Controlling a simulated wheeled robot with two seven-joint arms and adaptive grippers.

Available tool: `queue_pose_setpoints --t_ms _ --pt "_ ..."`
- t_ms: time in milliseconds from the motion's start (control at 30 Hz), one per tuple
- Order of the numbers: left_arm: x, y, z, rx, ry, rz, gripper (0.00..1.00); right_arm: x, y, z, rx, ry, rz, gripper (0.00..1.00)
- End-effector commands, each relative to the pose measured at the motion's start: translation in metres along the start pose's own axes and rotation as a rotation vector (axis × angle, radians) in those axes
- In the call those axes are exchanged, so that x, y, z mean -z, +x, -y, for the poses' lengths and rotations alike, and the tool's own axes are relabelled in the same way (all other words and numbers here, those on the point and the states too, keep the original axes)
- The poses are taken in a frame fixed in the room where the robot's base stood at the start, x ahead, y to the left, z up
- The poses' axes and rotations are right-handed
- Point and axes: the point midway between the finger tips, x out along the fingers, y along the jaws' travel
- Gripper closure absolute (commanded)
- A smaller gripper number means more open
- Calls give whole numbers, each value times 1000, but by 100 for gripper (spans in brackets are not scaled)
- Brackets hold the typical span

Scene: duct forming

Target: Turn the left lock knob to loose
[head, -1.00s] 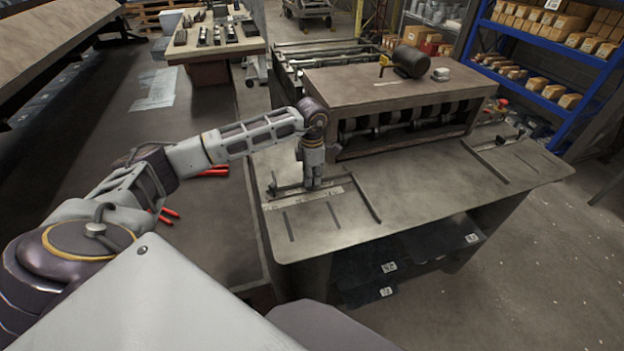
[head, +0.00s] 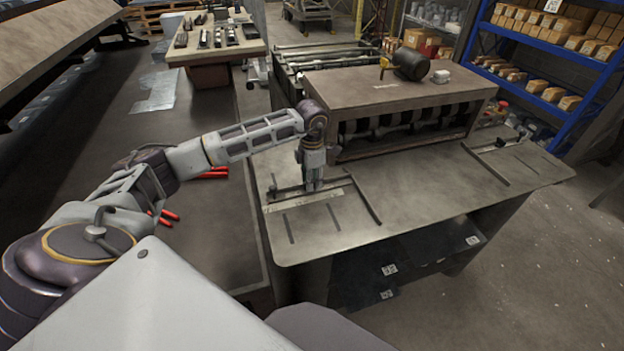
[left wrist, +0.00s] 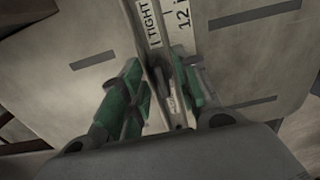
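My left gripper (head: 313,186) points straight down onto the left guide bar (head: 288,190) on the machine's table. In the left wrist view its two green fingers (left wrist: 163,85) stand on either side of a narrow metal part (left wrist: 158,62). The left lock knob is not clearly seen; the fingers hide its place, and I cannot tell whether they press on it. A label reading TIGHT (left wrist: 152,25) and a ruler strip marked 12 (left wrist: 183,22) lie just beyond the fingertips. My right gripper is out of view.
The grey table (head: 430,195) is mostly bare to the right, with a slanting strip (head: 363,200) near my gripper. The boxy roller housing (head: 390,85) stands close behind it. A second guide (head: 495,147) lies at the far right. Red-handled tools (head: 165,215) lie on the left bench.

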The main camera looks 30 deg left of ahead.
Motion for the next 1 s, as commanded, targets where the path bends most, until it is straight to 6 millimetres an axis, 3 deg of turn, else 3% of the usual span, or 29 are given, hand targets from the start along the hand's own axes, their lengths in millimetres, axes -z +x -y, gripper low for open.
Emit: queue_pose_setpoints --t_ms 133,467,1000 --pt "0 0 0 1 1 0 69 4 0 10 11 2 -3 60" --pt "0 -16 0 -1 1 1 69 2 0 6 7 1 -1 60" --pt "0 -92 0 -1 1 2 69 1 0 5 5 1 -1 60"
